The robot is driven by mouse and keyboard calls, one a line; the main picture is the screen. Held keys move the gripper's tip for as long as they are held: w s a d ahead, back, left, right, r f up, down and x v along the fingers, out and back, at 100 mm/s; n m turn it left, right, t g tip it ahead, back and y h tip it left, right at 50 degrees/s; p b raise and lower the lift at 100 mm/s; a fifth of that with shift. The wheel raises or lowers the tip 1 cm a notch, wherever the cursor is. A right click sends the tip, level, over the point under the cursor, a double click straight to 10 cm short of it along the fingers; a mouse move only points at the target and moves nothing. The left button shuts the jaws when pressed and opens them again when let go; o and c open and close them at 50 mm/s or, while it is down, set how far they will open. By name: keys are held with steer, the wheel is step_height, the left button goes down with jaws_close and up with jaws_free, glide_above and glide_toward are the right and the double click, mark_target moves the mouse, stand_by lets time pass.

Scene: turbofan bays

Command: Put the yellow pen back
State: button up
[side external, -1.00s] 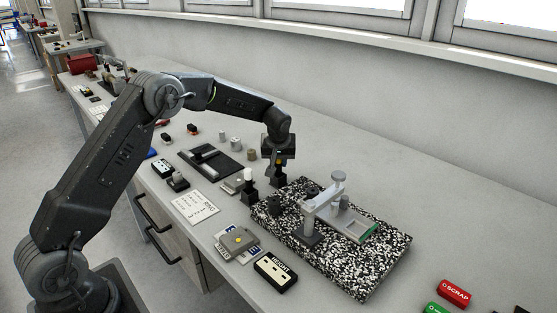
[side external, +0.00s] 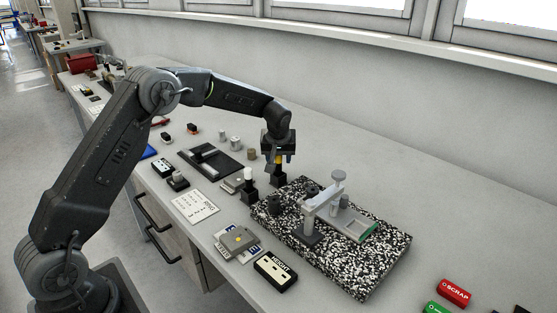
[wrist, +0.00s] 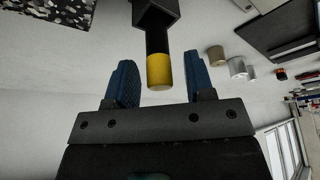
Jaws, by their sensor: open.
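The yellow pen (side external: 279,159) stands upright in a small black holder (side external: 278,180) just behind the speckled block. In the wrist view, the pen's yellow end (wrist: 160,72) and black shaft show, with the shaft going into the black holder (wrist: 155,12). My gripper (side external: 279,157) is over the pen, pointing down. In the wrist view, the blue fingers of my gripper (wrist: 160,85) are spread on either side of the yellow end, with a gap on each side. The pen's lower end is hidden in the holder.
A second black holder with a white-topped piece (side external: 248,180) stands close on the left. The black-and-white speckled block (side external: 350,272) carries a grey clamp fixture (side external: 325,208). Several small cylinders (side external: 235,143) stand behind. The bench toward the wall is clear.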

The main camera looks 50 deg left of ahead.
steer(key=v, duration=1.1)
steer(key=s+d+r+m+t+h, duration=0.1)
steer(key=s+d+r+m, duration=0.2)
steer(key=s, duration=0.5)
steer(key=s+d+r+m, duration=0.1)
steer(key=s+d+r, duration=0.2)
steer(key=s+r, duration=0.35)
steer(key=s+d+f+m+h, duration=0.1)
steer(key=s+d+f+m, duration=0.1)
steer(key=s, duration=0.8)
steer(key=s+d+f+m+t+h, duration=0.1)
steer(key=s+d+m, duration=0.1)
steer(key=s, duration=0.8)
steer(key=shift+s+d+f+m, duration=0.15)
steer(key=shift+d+f+m, duration=0.1)
steer(key=shift+f+m, duration=0.2)
